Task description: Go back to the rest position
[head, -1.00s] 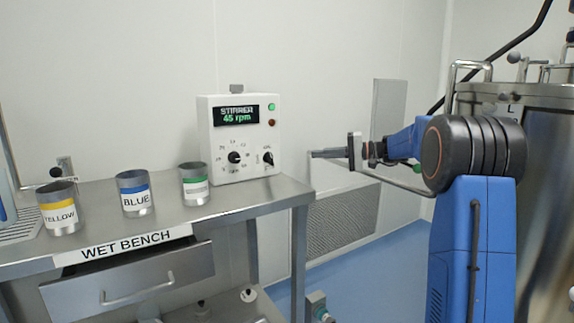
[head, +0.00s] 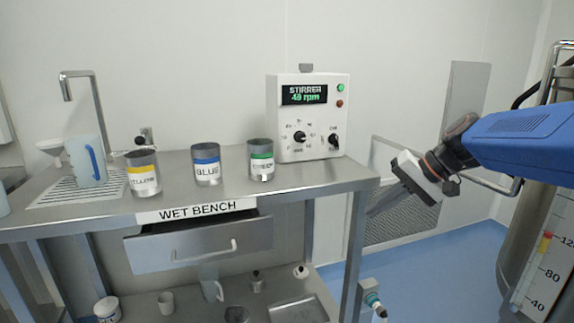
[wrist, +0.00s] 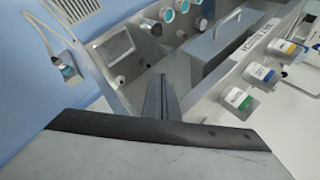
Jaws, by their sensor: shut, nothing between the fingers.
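My gripper (head: 385,200) is at the right of the head view, off the right end of the wet bench, pointing down and to the left. Its fingers are together with nothing between them. In the wrist view my gripper (wrist: 160,95) shows as closed dark fingers, with the bench's open lower part beyond them. My blue arm reaches in from the right edge of the head view.
The wet bench (head: 330,182) holds yellow (head: 143,174), blue (head: 206,165) and green (head: 261,160) labelled cups and a stirrer box (head: 308,118). A drawer (head: 200,243) stands partly open. A steel tank (head: 540,240) is at the right; blue floor (head: 440,260) lies between.

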